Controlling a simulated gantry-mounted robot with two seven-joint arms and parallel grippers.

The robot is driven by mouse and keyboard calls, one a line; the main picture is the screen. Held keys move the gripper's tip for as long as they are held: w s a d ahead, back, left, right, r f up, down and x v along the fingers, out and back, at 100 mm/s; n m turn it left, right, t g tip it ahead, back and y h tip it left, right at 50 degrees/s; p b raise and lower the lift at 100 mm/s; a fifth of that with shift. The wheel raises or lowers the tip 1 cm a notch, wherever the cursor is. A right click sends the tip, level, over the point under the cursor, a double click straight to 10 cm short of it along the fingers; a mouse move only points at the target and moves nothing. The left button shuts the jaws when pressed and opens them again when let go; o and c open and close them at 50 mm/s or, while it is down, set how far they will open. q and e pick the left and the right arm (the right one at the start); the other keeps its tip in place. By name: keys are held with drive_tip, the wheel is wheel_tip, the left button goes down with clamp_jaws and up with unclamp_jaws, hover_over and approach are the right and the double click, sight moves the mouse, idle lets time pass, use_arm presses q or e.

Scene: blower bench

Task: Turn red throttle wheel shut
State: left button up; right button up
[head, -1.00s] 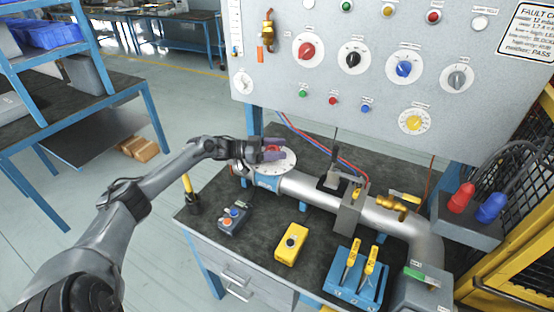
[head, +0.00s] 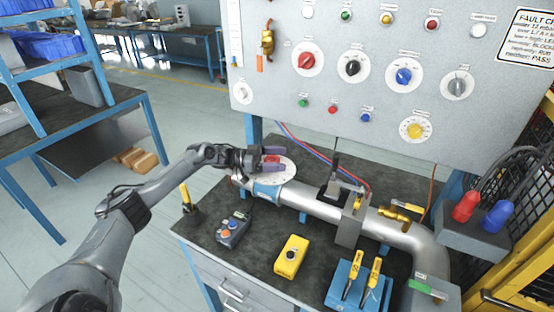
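The red throttle wheel (head: 271,161) is small and sits on a white round dial (head: 284,178) at the left end of the grey pipe (head: 314,202). My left gripper (head: 273,160) reaches in from the left at the wheel. Its purple-grey fingers lie on the far and near sides of the red wheel, with red showing between them. The fingers hide part of the wheel, and I cannot tell whether they press on it. My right gripper is not in view.
A grey panel (head: 300,118) with several coloured knobs, including a red one (head: 307,60), stands behind the pipe. A control box (head: 233,231), a yellow box (head: 291,256) and a blue holder (head: 358,288) with yellow-handled tools are on the dark bench. A yellow-handled tool (head: 185,197) stands at the bench's left edge.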

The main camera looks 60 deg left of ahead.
use_arm(q)
drive_tip(key=p+v, duration=0.2)
drive_tip(key=v, duration=0.7)
drive_tip(key=shift+v, duration=0.9)
